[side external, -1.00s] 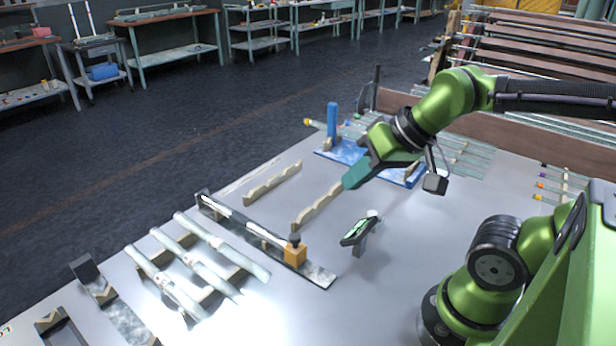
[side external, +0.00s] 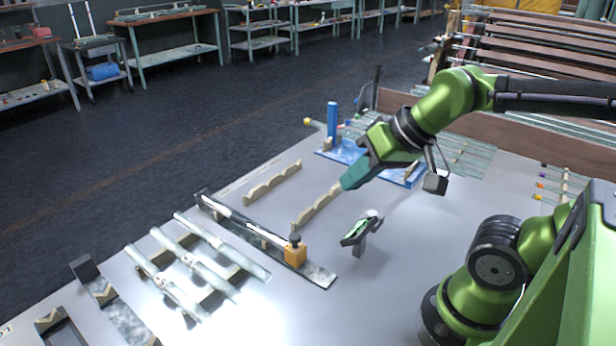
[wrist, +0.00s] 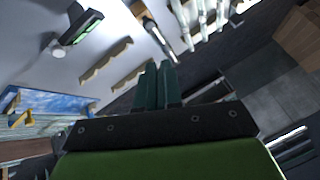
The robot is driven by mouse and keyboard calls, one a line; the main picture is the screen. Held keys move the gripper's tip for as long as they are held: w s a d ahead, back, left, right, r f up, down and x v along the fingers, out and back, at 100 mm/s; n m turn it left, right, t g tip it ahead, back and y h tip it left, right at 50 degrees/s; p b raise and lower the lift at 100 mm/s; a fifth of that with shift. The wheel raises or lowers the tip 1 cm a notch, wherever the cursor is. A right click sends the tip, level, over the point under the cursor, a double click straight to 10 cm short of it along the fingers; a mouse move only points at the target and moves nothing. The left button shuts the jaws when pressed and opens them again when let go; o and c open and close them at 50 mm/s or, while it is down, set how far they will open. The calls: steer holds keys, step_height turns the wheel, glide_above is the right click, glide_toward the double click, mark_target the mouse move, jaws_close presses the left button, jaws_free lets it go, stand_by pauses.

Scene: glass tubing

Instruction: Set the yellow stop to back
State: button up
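The yellow stop (side external: 295,255) is an orange-yellow block with a black knob on top. It sits on a dark rail (side external: 318,273), towards the rail's near right end. The rail also shows in the wrist view (wrist: 160,38), with the stop (wrist: 138,8) small at the top edge. My gripper (side external: 350,183) is up and to the right of the stop, well apart from it, above the table near a wavy wooden rest. In the wrist view the fingers (wrist: 159,66) lie side by side with nothing seen between them.
A small device with a green screen (side external: 356,232) stands on a post right of the stop. Glass tubes (side external: 195,265) lie on rests to the left. Wavy wooden rests (side external: 272,183) and a blue board with an upright blue cylinder (side external: 332,118) are farther back.

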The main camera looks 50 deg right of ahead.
mark_target(295, 236)
steer(key=shift+o, duration=1.2)
steer(key=shift+a+f, duration=0.1)
steer(key=shift+f, duration=0.2)
steer(key=o, duration=0.6)
steer(key=w+g, duration=0.1)
steer(key=w, duration=0.2)
steer(key=w+a+g, duration=0.1)
steer(key=w+g, duration=0.1)
steer(key=w+f+m+g, duration=0.1)
steer(key=w, duration=0.2)
steer(key=shift+w+a+f+g+h, duration=0.1)
steer(key=shift+w+a+g+h, duration=0.2)
steer(key=shift+w+g+h, duration=0.1)
steer(key=shift+o, duration=0.2)
steer(key=w+f+m, duration=0.1)
steer(key=f, duration=0.4)
steer(key=w+f+m+g, duration=0.1)
steer(key=f, duration=0.4)
steer(key=w+f+m+g+h, duration=0.1)
steer(key=f+m, duration=0.1)
steer(key=f, duration=0.3)
steer(key=shift+w+f, duration=0.15)
steer(key=shift+f, duration=0.2)
steer(key=shift+c, duration=0.3)
jaws_close()
